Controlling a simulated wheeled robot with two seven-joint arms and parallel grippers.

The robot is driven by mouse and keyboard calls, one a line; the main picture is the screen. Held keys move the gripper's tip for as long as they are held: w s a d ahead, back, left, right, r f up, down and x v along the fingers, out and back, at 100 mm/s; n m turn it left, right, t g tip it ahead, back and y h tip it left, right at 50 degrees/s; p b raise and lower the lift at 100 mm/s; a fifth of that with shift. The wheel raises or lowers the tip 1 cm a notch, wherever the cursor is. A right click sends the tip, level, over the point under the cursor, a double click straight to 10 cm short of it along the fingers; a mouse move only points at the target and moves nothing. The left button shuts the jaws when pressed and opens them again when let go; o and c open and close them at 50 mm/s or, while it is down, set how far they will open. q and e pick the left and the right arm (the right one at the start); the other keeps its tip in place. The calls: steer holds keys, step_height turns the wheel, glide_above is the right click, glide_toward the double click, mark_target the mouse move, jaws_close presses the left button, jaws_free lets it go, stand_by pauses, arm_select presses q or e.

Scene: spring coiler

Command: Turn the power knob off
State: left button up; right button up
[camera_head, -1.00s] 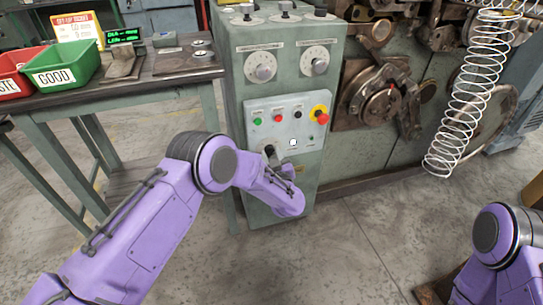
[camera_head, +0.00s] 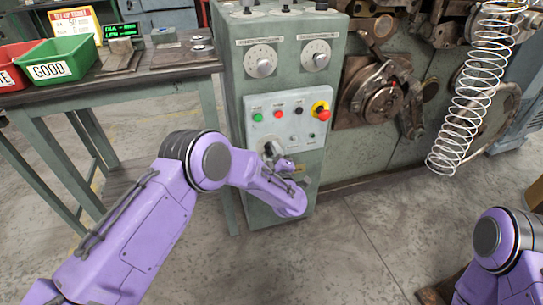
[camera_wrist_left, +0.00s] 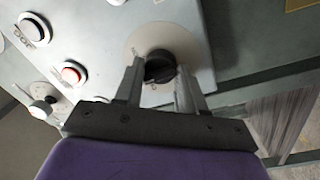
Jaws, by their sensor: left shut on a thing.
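The power knob (camera_wrist_left: 158,66) is black on a round pale plate, on the grey-green control panel (camera_head: 281,104). In the left wrist view it sits between the two fingers of my left gripper (camera_wrist_left: 160,80), which is shut on it. In the head view the gripper (camera_head: 272,154) is at the lower left of the panel, and my wrist partly hides it and the knob. The small round lamp (camera_head: 296,138) on the panel looks grey and unlit. My right gripper is out of view; only part of that arm shows at the lower right.
Green, red and black buttons (camera_head: 278,114) and a red emergency stop (camera_head: 323,116) sit above the knob. Two dials (camera_head: 263,60) are higher up. A table with a green bin (camera_head: 63,62) stands left. A wire spring (camera_head: 470,95) hangs right. Floor in front is clear.

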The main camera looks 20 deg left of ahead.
arm_select(q)
steer(key=n, duration=0.2)
steer(key=n+b, duration=0.1)
steer(key=n, duration=0.1)
steer(key=n+b, duration=0.1)
steer(key=shift+f+n+y, duration=0.3)
steer(key=shift+n, duration=0.1)
steer(key=shift+n+b, duration=0.7)
steer(key=shift+n, duration=1)
steer(key=o, duration=1)
steer(key=shift+r, duration=0.15)
steer(key=shift+o, duration=0.2)
steer(key=shift+d, duration=0.1)
steer(key=r+p+v, duration=0.1)
steer(key=v, duration=0.9)
steer(key=shift+s+d+f, duration=0.2)
steer(key=shift+f, duration=0.3)
